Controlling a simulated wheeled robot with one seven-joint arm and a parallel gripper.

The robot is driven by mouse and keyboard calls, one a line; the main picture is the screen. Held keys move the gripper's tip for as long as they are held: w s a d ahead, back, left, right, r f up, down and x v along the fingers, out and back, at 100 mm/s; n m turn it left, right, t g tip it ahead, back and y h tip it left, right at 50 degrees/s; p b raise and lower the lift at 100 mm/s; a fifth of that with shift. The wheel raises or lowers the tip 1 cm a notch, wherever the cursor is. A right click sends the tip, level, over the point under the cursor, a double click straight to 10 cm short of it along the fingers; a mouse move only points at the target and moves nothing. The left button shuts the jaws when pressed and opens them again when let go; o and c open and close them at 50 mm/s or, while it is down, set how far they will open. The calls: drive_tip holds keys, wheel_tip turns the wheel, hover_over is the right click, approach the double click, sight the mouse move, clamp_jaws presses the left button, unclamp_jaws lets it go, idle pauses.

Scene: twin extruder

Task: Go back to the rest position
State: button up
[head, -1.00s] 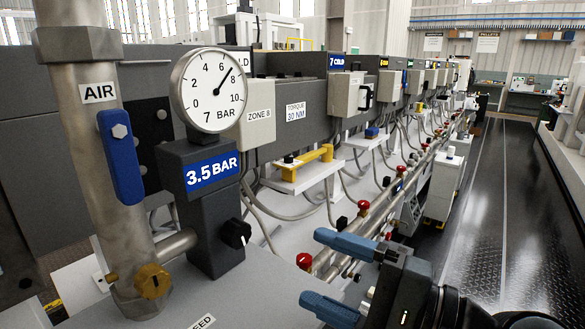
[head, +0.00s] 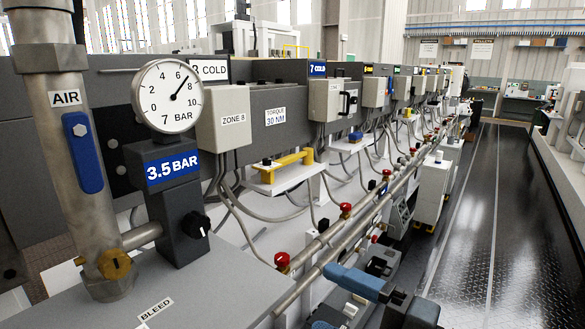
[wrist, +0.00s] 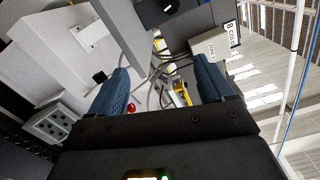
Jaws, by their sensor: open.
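My gripper (head: 338,300) is at the bottom of the head view, low and right of the bleed panel. One blue finger shows clearly there; the other is mostly cut off at the bottom edge. In the wrist view both blue fingers of my gripper (wrist: 165,85) stand wide apart with nothing between them. The gripper is open and touches nothing that I can see. Beyond the fingers are hoses, a red knob and a yellow handle.
An air pipe with a blue lever (head: 82,152) and a pressure gauge (head: 167,96) stand at left. A pipe rail with red valves (head: 282,262) runs along the machine. A yellow handle (head: 287,166) sits on a bracket. The dark walkway (head: 470,215) at right is clear.

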drive_tip(key=s+d+f+t+h, duration=0.3)
drive_tip(key=s+d+f+h, duration=0.8)
drive_tip(key=s+f, duration=0.4)
drive_tip(key=s+d+r+n+h, duration=0.1)
drive_tip(key=s+d+r+n, duration=0.1)
drive_tip(key=s+n, duration=0.3)
drive_tip(key=s+d+r+n+t+h, duration=0.1)
drive_tip(key=s+n, duration=0.4)
drive_tip(key=s, duration=0.8)
drive_tip(key=shift+s+d+r+h, duration=0.15)
drive_tip(key=shift+d+r+h, duration=0.4)
drive_tip(key=shift+d+h, duration=0.2)
drive_tip(key=shift+d, duration=0.1)
idle(0.6)
